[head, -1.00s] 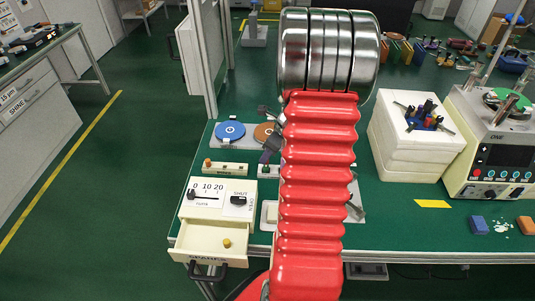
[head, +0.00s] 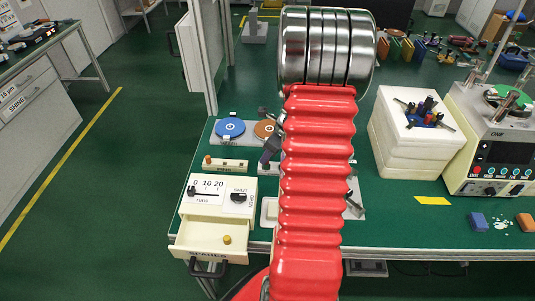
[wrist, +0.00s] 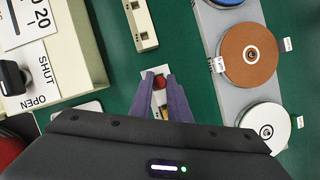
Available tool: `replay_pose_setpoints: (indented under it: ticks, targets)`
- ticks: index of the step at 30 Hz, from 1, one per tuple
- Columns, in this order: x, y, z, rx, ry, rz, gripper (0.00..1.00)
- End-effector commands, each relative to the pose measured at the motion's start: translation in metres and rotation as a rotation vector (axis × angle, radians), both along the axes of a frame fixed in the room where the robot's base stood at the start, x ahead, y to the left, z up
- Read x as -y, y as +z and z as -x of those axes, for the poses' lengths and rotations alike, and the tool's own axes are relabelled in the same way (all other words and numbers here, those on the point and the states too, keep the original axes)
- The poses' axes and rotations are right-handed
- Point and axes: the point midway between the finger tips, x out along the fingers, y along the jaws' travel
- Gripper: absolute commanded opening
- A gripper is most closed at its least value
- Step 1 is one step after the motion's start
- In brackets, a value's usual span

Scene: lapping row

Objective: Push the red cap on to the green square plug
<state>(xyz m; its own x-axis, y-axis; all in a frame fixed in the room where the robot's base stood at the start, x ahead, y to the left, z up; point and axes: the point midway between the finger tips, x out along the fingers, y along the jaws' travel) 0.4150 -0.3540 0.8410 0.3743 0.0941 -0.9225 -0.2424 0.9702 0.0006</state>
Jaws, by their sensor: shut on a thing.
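My gripper (wrist: 160,80) has purple fingers in the wrist view. They are closed around a small red cap (wrist: 159,82) between their tips. Below the cap, a small pale plate (wrist: 147,73) lies on the green bench top. The green square plug cannot be made out; the cap and fingers may hide it. I cannot tell whether the cap touches a plug. In the head view a purple finger of my gripper (head: 265,158) shows beside my red arm, and the cap is hidden there.
A cream block (wrist: 140,22) with small fittings lies just ahead. Left is a cream box with a SHUT/OPEN knob (wrist: 12,78) and an open drawer (head: 205,240). Right is a grey rack with a brown disc (wrist: 250,52) and a white disc (wrist: 264,126).

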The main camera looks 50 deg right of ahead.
Motion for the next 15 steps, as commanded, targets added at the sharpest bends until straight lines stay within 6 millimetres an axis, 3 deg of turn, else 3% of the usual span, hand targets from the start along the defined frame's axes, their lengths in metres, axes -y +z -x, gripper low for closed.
replay_pose_setpoints:
  ticks: [2, 3, 11, 15]
  targets:
    - [-0.0001, -0.0017, 0.0002, 0.0, -0.001, 0.0, 0.0]
    - [0.0, -0.0016, 0.0001, 0.0, 0.0, 0.0, 0.18]
    - [0.0001, -0.0013, 0.0002, 0.0, 0.0, 0.0, 0.36]
    - [0.0002, -0.0012, 0.0002, 0.0, 0.0, 0.0, 0.38]
